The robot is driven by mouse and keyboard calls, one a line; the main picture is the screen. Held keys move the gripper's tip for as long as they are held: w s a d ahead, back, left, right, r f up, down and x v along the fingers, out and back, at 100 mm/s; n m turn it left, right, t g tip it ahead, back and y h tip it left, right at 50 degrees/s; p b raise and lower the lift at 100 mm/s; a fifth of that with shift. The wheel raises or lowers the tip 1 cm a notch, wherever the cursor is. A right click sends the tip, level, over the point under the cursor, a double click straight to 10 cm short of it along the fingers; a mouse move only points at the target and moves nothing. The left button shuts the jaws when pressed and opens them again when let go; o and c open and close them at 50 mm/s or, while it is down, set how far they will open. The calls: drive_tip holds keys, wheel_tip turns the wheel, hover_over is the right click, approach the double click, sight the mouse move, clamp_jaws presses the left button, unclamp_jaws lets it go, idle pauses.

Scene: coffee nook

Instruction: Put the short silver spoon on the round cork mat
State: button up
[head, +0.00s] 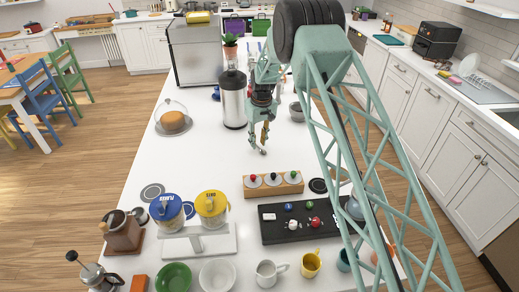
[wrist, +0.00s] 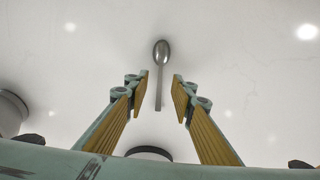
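The short silver spoon (wrist: 161,54) lies on the white counter in the wrist view, its bowl pointing up the picture and its handle running down between my fingertips. My gripper (wrist: 160,92) is open, with one finger on each side of the handle and a gap on both sides. In the head view my gripper (head: 258,149) points down over the middle of the counter; I cannot make out the spoon there. I cannot pick out a round cork mat in either view; my arm hides part of the counter.
A steel canister (head: 233,98) and a domed cake stand (head: 160,129) stand left of my gripper. A wooden block with knobs (head: 290,190) and a black tray (head: 275,236) lie nearer. A grey bowl (head: 297,112) is to the right. Counter (head: 205,165) left of my gripper is clear.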

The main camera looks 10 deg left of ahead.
drive_tip(key=shift+f, duration=0.7)
drive_tip(key=shift+c, duration=0.3)
clamp_jaws()
